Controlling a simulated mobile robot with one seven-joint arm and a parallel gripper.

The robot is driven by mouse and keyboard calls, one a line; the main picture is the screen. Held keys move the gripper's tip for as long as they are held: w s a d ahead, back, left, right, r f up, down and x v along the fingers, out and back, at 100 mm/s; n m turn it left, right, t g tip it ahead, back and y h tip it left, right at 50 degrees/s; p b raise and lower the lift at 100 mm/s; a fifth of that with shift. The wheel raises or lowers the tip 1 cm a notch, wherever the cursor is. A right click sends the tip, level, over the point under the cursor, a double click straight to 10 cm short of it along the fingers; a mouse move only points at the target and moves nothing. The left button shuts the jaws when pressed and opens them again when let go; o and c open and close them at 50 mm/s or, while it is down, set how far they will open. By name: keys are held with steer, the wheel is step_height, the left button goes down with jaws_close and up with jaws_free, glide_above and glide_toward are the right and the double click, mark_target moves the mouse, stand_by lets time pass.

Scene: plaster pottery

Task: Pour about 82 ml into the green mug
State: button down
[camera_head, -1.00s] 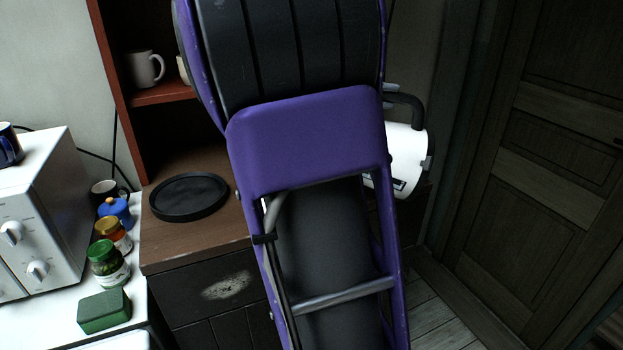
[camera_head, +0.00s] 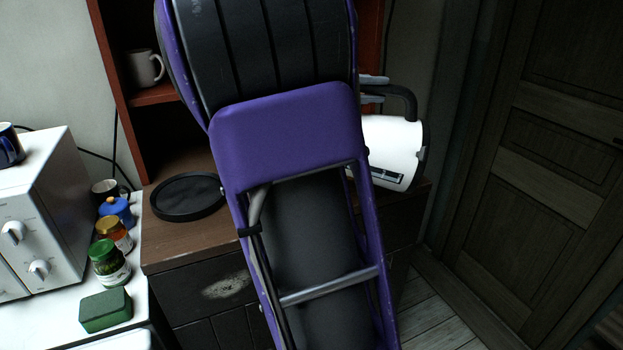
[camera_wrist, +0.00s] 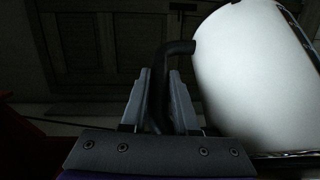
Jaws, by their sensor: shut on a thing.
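A white kettle (camera_head: 392,148) with a black handle (camera_head: 408,100) shows right of my purple arm, above the dark wooden cabinet. It looks tilted well over; its left part and any spout are hidden behind my arm. My gripper (camera_head: 374,88) shows only in part there. In the wrist view, the two grey fingers of my gripper (camera_wrist: 160,95) are shut on the black handle (camera_wrist: 172,52), and the white kettle body (camera_wrist: 250,75) fills the right side. I see no green mug in either view; my arm covers the middle of the cabinet. No liquid shows.
A black round tray (camera_head: 187,197) lies on the cabinet top (camera_head: 160,238). A white mug (camera_head: 146,67) stands on the red shelf. A door (camera_head: 530,170) is at right.

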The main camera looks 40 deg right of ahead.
mark_target(411, 102)
steer(key=shift+w+a+r+h+p, duration=0.1)
steer(key=shift+w+r+h+p, duration=0.1)
steer(key=shift+r, duration=0.15)
steer(key=shift+w+a+r+h+p, duration=0.1)
steer(key=shift+r+p, duration=0.05)
steer(key=shift+r, duration=0.2)
stand_by(1.4)
steer(key=shift+s+d+f+y+b, duration=0.2)
steer(key=shift+s+d+f+b, duration=0.2)
steer(key=shift+f, duration=0.2)
steer(key=shift+s+d+f+y+b, duration=0.25)
steer(key=shift+s+f+b, duration=0.1)
steer(key=shift+f+b, duration=0.2)
steer(key=s+d, duration=0.1)
steer(key=s+d+y, duration=0.1)
steer(key=s+d, duration=0.1)
steer(key=s+d+f+m+t+y, duration=0.1)
steer(key=shift+s+d+y, duration=0.15)
steer(key=shift+d+y, duration=0.05)
steer(key=shift+y, duration=0.05)
steer(key=shift+s+d+f+t+y+p, duration=0.25)
steer(key=shift+s+d+t+y+p, duration=0.15)
steer(key=shift+s+d+y+p, duration=0.1)
